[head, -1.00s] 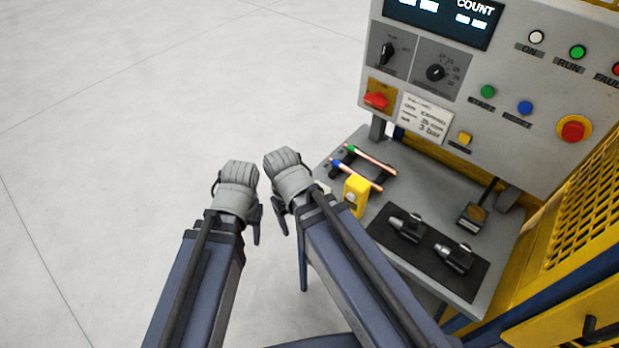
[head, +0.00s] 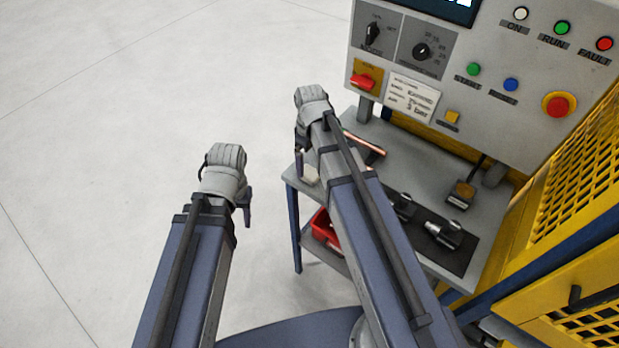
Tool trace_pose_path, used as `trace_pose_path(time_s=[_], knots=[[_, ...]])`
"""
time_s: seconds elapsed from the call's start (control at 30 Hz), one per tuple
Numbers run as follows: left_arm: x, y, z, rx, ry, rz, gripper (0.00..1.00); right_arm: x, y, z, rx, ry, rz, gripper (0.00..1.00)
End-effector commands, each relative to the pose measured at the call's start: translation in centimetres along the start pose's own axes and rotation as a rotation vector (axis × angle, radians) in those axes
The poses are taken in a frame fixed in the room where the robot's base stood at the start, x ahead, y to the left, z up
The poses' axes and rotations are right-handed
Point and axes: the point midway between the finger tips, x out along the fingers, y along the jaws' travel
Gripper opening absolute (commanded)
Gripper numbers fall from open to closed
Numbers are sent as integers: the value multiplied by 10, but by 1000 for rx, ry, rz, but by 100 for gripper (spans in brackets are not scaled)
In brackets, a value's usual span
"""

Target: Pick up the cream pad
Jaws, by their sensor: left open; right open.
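A small cream pad (head: 310,175) lies at the left edge of the grey bench top, partly hidden by my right arm. My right gripper (head: 300,163) is open, with its fingers pointing down just left of the pad; I cannot tell whether it touches it. My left gripper (head: 246,208) is open and empty over the floor, left of the bench and apart from it.
The grey bench (head: 473,178) holds copper tubes (head: 364,143) on a rack and a dark mat (head: 459,262) with black fittings (head: 443,234). A control panel (head: 470,60) rises behind. A red bin (head: 324,231) sits on the lower shelf. Yellow mesh (head: 571,180) bounds the right. Floor at left is clear.

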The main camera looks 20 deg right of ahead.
Motion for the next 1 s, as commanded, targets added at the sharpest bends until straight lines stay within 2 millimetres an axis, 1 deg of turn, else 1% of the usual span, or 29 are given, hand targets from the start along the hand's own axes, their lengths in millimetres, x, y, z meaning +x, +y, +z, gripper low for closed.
trace_pose_path(time_s=[0.13,0.27,0.5,0.63,0.93,1.0], knots=[[1,0,0,0,0,0,50,1,0,0,0,0,0,98],[10,1,-1,0,0,0,50,10,1,-1,0,0,0,98],[39,4,-2,-1,0,0,50,40,4,-5,0,0,0,98],[52,5,-3,-2,0,0,50,52,4,-4,1,0,0,98],[51,5,-3,-2,0,0,50,51,4,-4,1,0,0,98],[51,5,-3,-2,0,0,50,51,4,-4,1,0,0,90]])
